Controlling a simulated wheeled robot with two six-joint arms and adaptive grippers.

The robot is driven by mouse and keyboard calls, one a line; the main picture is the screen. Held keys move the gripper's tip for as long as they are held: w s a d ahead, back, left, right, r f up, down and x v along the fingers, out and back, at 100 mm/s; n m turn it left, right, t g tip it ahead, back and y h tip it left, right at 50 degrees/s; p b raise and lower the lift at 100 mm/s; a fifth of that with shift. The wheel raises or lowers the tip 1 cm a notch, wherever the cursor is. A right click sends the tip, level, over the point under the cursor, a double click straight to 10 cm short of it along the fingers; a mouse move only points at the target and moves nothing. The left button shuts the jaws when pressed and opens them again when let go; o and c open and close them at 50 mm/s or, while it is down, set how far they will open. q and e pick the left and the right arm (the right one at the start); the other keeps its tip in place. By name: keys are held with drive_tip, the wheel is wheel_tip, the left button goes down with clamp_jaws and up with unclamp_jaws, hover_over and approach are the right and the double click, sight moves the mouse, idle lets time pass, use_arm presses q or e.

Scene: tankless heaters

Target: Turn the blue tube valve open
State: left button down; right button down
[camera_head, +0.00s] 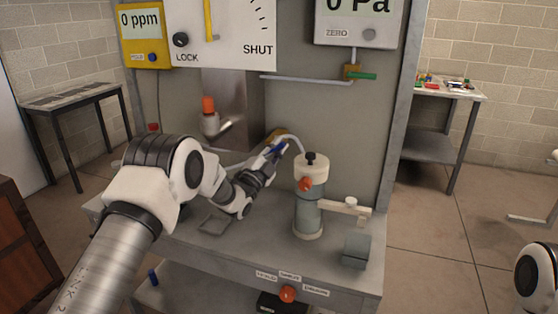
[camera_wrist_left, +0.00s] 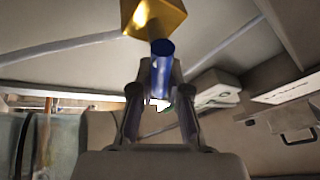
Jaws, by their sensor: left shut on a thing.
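The blue tube valve shows at the back panel as a blue handle (camera_head: 277,149) on a brass body (camera_head: 281,133). In the left wrist view the blue handle (camera_wrist_left: 161,58) hangs below the brass body (camera_wrist_left: 153,16). My left gripper (camera_head: 266,160) reaches it from the left. It is shut on the blue handle, and its fingers (camera_wrist_left: 160,98) stand on both sides of the handle's end. The far part of the handle is hidden between the fingers. My right gripper is out of view.
A grey pump cylinder (camera_head: 308,212) with a white top stands on the bench (camera_head: 265,250), right of my left gripper. A green-handled valve (camera_head: 362,76) sits on the upper pipe. An orange-capped fitting (camera_head: 209,115) is on the panel. A side table (camera_head: 440,92) stands at the right.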

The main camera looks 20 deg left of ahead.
use_arm(q)
drive_tip(key=n, duration=0.1)
drive_tip(key=n+y+b, duration=0.1)
drive_tip(key=n+t+y+b, duration=0.1)
drive_tip(key=n, duration=0.1)
drive_tip(key=shift+a+r, duration=0.3)
drive_tip(key=n+y, duration=0.1)
drive_tip(key=n+b, duration=0.1)
drive_tip(key=n, duration=0.1)
drive_tip(key=n+y+b, duration=0.1)
drive_tip(key=shift+a+r+t+y, duration=0.3)
drive_tip(key=shift+a+r, duration=0.05)
drive_tip(key=n+y, duration=0.1)
drive_tip(key=n+y+b, duration=0.1)
drive_tip(key=n, duration=0.1)
drive_tip(key=a+n, duration=0.1)
drive_tip(key=n, duration=0.1)
drive_tip(key=shift+r+y, duration=0.35)
drive_tip(key=shift+y, duration=0.05)
drive_tip(key=shift+a+r+n+y+b, duration=0.1)
drive_tip(key=shift+a+n+y+b, duration=0.1)
drive_tip(key=shift+n+y, duration=0.35)
drive_tip(key=shift+a+n+y+b, duration=0.15)
drive_tip(key=shift+n+y+b, duration=0.1)
drive_tip(key=shift+n, duration=0.5)
drive_tip(key=shift+r, duration=0.1)
drive_tip(key=c, duration=1.2)
unclamp_jaws()
drive_tip(key=shift+w, duration=0.1)
drive_tip(key=shift+o, duration=0.3)
